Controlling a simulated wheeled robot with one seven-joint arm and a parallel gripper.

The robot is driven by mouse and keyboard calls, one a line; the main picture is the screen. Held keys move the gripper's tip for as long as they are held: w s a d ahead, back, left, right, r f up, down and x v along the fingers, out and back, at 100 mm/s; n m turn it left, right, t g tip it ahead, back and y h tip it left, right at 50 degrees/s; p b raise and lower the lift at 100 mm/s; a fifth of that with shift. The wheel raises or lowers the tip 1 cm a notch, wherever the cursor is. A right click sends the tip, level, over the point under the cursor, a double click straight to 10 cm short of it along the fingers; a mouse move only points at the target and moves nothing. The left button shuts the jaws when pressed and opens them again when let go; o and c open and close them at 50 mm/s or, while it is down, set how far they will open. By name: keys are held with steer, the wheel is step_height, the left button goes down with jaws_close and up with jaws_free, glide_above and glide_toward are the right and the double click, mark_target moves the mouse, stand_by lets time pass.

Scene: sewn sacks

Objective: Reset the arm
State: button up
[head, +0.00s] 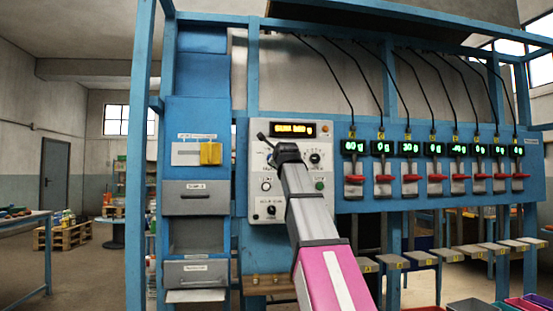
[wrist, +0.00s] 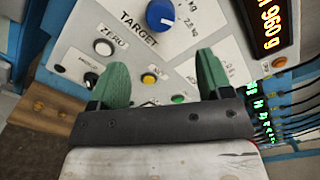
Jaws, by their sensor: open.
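My gripper (wrist: 163,78) is open and empty in the wrist view, its two green fingers spread in front of a pale control panel (wrist: 75,42). Between and around the fingers show a blue TARGET knob (wrist: 160,15), a white ZERO button (wrist: 103,47), a yellow button (wrist: 148,78) and a green button (wrist: 178,99). I cannot tell whether a fingertip touches the panel. In the head view my arm, pink then grey, reaches up to the panel (head: 257,203) and covers its middle. The fingers are not clear there.
Right of the panel, a blue rail carries several green displays with red levers (head: 353,190). Small shelves (head: 420,257) stick out below them. Left of it are grey drawers (head: 197,198) and a yellow block (head: 210,153). Blue posts (head: 140,150) frame the rack.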

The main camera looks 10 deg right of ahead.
step_height(320, 180, down, 47)
steer(key=n+g, duration=0.9)
steer(key=n, duration=0.2)
steer(key=s+f+n+g, duration=0.3)
steer(key=s+f, duration=0.5)
steer(key=f, duration=0.3)
steer(key=s+f+n+g, duration=0.3)
steer(key=s+f+n, duration=0.2)
steer(key=s+f, duration=0.4)
steer(key=s+f+n+g, duration=0.3)
steer(key=s+f, duration=0.6)
steer(key=f, duration=0.6)
steer(key=shift+s+n, duration=0.15)
steer(key=shift+n, duration=0.95)
